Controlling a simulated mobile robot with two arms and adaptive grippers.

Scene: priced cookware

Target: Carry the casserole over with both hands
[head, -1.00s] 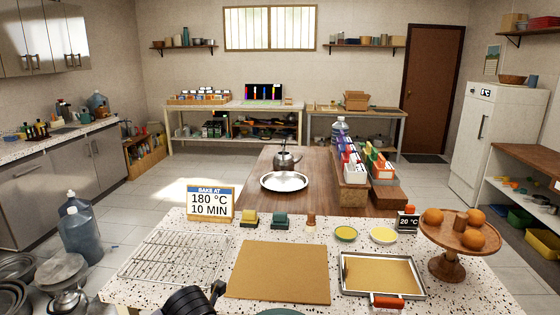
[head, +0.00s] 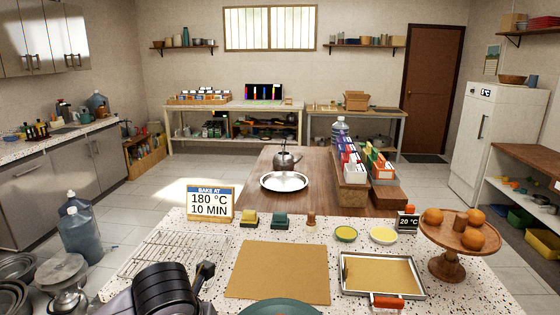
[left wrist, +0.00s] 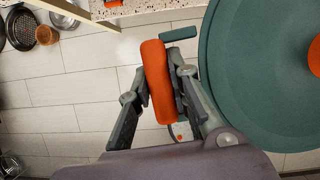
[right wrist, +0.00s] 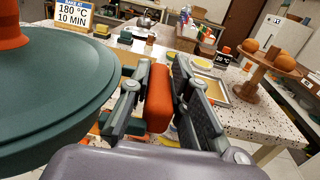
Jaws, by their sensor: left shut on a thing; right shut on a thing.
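The casserole is dark green with a lid; its top edge (head: 282,307) shows at the bottom of the head view. The left wrist view shows its lid (left wrist: 262,75) at the right, with an orange knob partly cut off. My left gripper (left wrist: 160,78) is shut on one orange-sleeved handle. In the right wrist view the lid (right wrist: 50,92) fills the left side, and my right gripper (right wrist: 160,90) is shut on the other orange-sleeved handle. The casserole is held at the near side of the speckled counter (head: 205,285), with floor visible below it in the left wrist view.
On the counter lie a brown board (head: 278,272), a wire rack (head: 172,255) at left and a framed tray (head: 383,273) with an orange handle at right. A wooden stand with oranges (head: 448,262) stands at far right. A baking sign (head: 210,203) stands behind.

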